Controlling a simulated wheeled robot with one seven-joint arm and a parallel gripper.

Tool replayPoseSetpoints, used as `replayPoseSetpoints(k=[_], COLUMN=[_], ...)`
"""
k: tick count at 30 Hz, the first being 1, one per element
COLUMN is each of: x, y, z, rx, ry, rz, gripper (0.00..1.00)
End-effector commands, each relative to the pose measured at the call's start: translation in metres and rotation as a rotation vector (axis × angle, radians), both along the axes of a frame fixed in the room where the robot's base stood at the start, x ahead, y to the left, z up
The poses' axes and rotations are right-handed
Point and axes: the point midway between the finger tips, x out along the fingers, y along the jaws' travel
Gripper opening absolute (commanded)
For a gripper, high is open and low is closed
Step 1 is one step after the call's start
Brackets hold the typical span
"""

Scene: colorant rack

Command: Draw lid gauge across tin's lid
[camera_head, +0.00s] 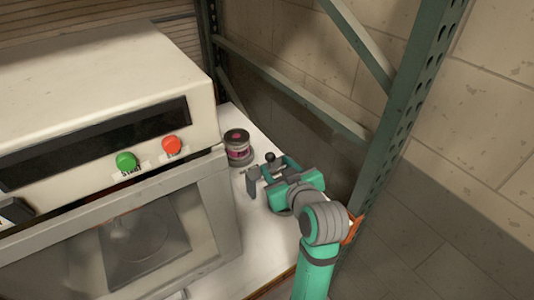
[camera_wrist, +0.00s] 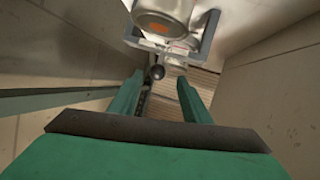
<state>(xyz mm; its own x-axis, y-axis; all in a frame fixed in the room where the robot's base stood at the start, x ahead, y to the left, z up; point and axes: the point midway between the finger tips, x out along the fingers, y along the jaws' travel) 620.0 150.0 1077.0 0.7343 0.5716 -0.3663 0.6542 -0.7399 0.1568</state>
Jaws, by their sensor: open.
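The tin (camera_head: 238,150), with a dark lid and a pink label, stands upright on the white surface beside the machine. In the wrist view a pale round body with an orange patch, apparently the tin (camera_wrist: 163,14), is at the top edge. A grey bracket with a black ball knob, apparently the lid gauge (camera_wrist: 208,38), lies between the tin and my gripper; its knob also shows in the head view (camera_head: 270,157). My gripper (camera_wrist: 160,78) is open, its green fingers either side of the knob's line. I cannot tell whether they touch it. The head view shows my gripper (camera_head: 277,169) right of the tin.
A large cream machine (camera_head: 100,90) with a green button (camera_head: 126,161) and a red button (camera_head: 172,145) fills the left. A green rack post (camera_head: 410,100) and its rails stand close on the right. Some white surface (camera_head: 222,270) is clear in front.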

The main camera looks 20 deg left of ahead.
Motion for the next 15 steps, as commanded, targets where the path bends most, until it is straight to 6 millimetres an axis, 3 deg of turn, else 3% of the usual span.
replayPoseSetpoints(k=[8, 15], x=[0.015, 0.047], y=[0.010, 0.033], z=[-0.004, -0.020], rx=[-0.038, -0.038], ry=[-0.013, -0.013], rz=[-0.012, -0.011], gripper=[0.44, 0.44])
